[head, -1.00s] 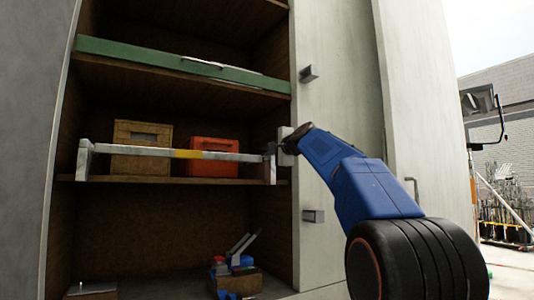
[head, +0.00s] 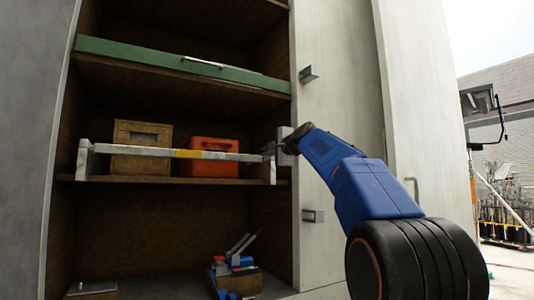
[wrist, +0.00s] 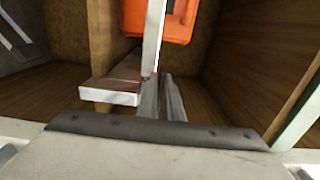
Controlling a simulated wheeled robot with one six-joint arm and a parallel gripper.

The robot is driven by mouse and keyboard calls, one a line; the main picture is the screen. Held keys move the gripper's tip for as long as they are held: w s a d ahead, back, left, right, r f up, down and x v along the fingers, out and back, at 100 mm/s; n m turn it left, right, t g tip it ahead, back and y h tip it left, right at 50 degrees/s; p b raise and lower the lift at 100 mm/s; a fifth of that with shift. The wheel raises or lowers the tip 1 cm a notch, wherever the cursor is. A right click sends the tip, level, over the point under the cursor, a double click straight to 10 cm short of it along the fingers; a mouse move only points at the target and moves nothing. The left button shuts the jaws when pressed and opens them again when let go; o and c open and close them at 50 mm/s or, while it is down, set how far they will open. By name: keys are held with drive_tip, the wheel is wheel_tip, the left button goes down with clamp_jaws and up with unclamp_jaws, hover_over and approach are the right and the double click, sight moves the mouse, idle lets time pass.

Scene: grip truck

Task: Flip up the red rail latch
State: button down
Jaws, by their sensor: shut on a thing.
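A pale rail (head: 130,151) with a yellow section runs across the front of the middle shelf between two end posts. No clearly red latch can be made out on it. My gripper (head: 268,152) is at the rail's right end, reached in from the right past the door frame. In the wrist view, my gripper's narrow grey fingers (wrist: 162,98) close on the near end of the rail (wrist: 153,38). The exact contact is partly hidden. A reddish-brown block with a pale edge (wrist: 112,85) lies just left of the fingers.
Behind the rail stand a tan box (head: 140,160) and an orange-red case (head: 212,165). A green rail (head: 150,60) crosses the shelf above. A crate with loose tools (head: 240,283) sits on the bottom shelf. The cabinet's right panel (head: 340,90) is close to my arm.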

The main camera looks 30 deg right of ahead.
idle(0.3)
drive_tip(key=m, duration=0.1)
drive_tip(key=r+m, duration=0.2)
drive_tip(key=m, duration=0.1)
drive_tip(key=shift+d+r, duration=0.25)
drive_tip(key=m, duration=0.1)
drive_tip(key=d+r+m, duration=0.1)
drive_tip(key=m, duration=0.1)
drive_tip(key=r+m, duration=0.1)
drive_tip(key=shift+d+r+m, duration=0.15)
drive_tip(key=shift+d+m, duration=0.15)
drive_tip(key=shift+m, duration=0.1)
drive_tip(key=d+m, duration=0.1)
drive_tip(key=m, duration=0.1)
drive_tip(key=d+r+m, duration=0.1)
drive_tip(key=m, duration=0.1)
drive_tip(key=shift+w+d+r, duration=0.1)
drive_tip(key=shift+r, duration=0.1)
drive_tip(key=shift+d+r+m, duration=0.15)
drive_tip(key=shift+d+m, duration=0.4)
drive_tip(key=shift+m, duration=0.55)
drive_tip(key=shift+d+r+m, duration=0.1)
drive_tip(key=shift+d+m, duration=0.45)
drive_tip(key=shift+m, duration=0.55)
drive_tip(key=c, duration=1.9)
unclamp_jaws()
drive_tip(key=shift+d, duration=0.1)
